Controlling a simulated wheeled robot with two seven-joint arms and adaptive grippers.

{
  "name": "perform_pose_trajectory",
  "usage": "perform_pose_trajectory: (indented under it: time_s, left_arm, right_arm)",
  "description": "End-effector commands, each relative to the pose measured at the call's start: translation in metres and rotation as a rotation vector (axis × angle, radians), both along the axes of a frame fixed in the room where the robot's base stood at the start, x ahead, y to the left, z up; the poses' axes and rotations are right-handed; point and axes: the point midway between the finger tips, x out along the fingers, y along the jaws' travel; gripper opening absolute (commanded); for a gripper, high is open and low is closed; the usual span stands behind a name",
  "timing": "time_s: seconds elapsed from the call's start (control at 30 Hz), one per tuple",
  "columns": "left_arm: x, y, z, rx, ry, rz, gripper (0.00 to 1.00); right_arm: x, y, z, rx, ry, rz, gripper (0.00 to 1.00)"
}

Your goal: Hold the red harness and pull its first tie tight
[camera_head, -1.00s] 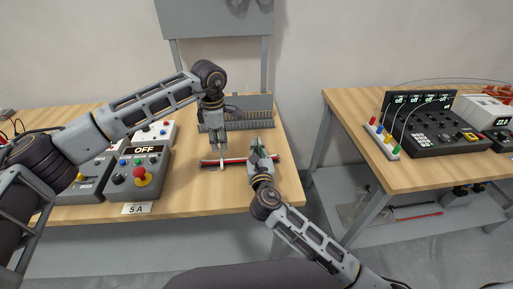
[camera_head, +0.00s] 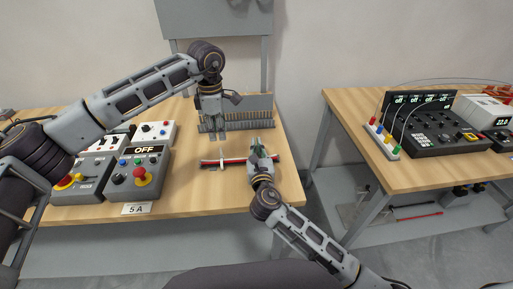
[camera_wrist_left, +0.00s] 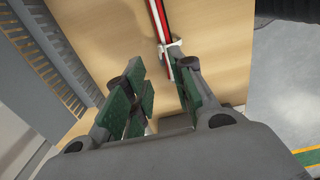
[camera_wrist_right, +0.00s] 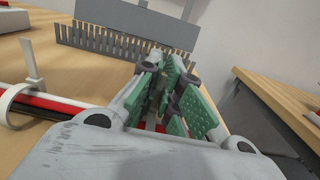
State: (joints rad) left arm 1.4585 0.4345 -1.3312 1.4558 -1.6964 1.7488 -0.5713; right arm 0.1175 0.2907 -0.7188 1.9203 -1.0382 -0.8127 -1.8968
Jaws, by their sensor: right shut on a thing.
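The red harness (camera_head: 237,160), a bundle with red and white wires, lies across the near part of the table. A white tie (camera_head: 222,161) is looped around it left of my right gripper; in the right wrist view the tie (camera_wrist_right: 13,104) has its tail standing up. My right gripper (camera_head: 257,146) is shut on the harness toward its right end; its green pads (camera_wrist_right: 165,100) hide the held part. My left gripper (camera_head: 219,138) is open and empty above and behind the tie. In the left wrist view the tie (camera_wrist_left: 170,48) shows just beyond its fingers (camera_wrist_left: 157,90).
A grey comb-like rack (camera_head: 250,112) stands behind the harness. A control box with an OFF display (camera_head: 140,172) and other boxes sit on the left of the table. A second table (camera_head: 350,125) with instruments is at the right, across a gap.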

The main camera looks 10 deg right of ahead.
Motion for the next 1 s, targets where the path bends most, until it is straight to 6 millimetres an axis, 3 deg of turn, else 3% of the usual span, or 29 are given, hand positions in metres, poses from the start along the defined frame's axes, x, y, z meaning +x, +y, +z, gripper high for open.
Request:
perform_pose_trajectory:
  time_s: [0.5,0.7,1.0]
  left_arm:
    - [-0.0002,-0.0001,0.0108,-0.001,0.001,0.0,0.25]
    - [-0.0002,-0.0001,0.0107,0.0,0.001,0.0,0.25]
    - [-0.0002,0.0,0.0106,0.0,0.001,0.0,0.25]
  right_arm:
    - [-0.0001,0.0001,-0.0001,0.0,0.0,0.0,0.0]
    - [0.0,0.0,-0.0001,0.0,0.0,0.0,0.29]
    - [-0.0001,0.0,0.0,0.0,0.0,0.0,0.31]
